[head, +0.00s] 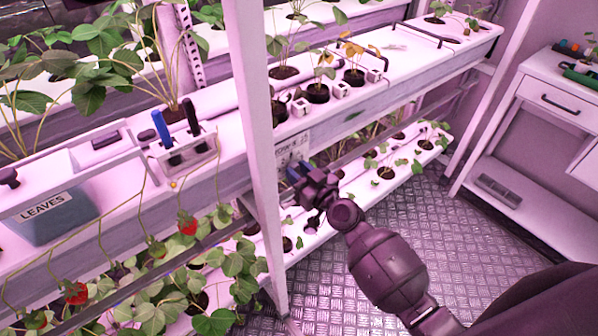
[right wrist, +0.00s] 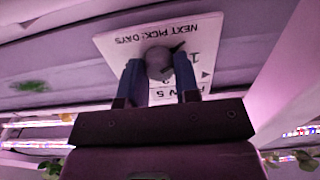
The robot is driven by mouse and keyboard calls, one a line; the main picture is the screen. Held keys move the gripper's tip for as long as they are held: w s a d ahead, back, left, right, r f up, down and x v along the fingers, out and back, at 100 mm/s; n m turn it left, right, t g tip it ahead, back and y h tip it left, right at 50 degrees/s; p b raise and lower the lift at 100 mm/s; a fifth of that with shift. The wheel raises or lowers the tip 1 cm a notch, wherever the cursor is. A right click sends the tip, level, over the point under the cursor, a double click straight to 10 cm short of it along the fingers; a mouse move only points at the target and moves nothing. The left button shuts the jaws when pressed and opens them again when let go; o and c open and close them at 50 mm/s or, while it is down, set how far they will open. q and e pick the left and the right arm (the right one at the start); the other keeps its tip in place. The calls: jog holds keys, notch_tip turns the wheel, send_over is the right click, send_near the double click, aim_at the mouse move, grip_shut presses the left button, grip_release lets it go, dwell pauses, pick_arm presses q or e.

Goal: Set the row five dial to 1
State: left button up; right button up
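The row five dial (right wrist: 158,62) is a grey round knob on a white plate (right wrist: 118,45) reading "NEXT PICK: DAYS" and part of "ROW 5", upside down in the right wrist view. A small dark mark at the knob's upper right lies near the printed 1; its exact setting is unclear. My right gripper (right wrist: 159,66) has its two blue fingers on either side of the knob, close against it. In the head view the right gripper (head: 298,172) is at the rack's front face, just below the plate (head: 292,148), and hides the dial. My left gripper is not in view.
A white rack post (head: 262,150) stands just left of the right gripper. A lower planter (head: 345,195) with strawberry plants runs beneath. A bin labelled "LEAVES" (head: 50,225) hangs at the left. A white cabinet (head: 540,105) stands at the right, with open metal floor (head: 420,220) between.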

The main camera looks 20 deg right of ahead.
jog(key=c, duration=0.3)
jog(key=shift+c, duration=0.2)
jog(key=shift+m, duration=3.8)
jog(key=o, duration=0.9)
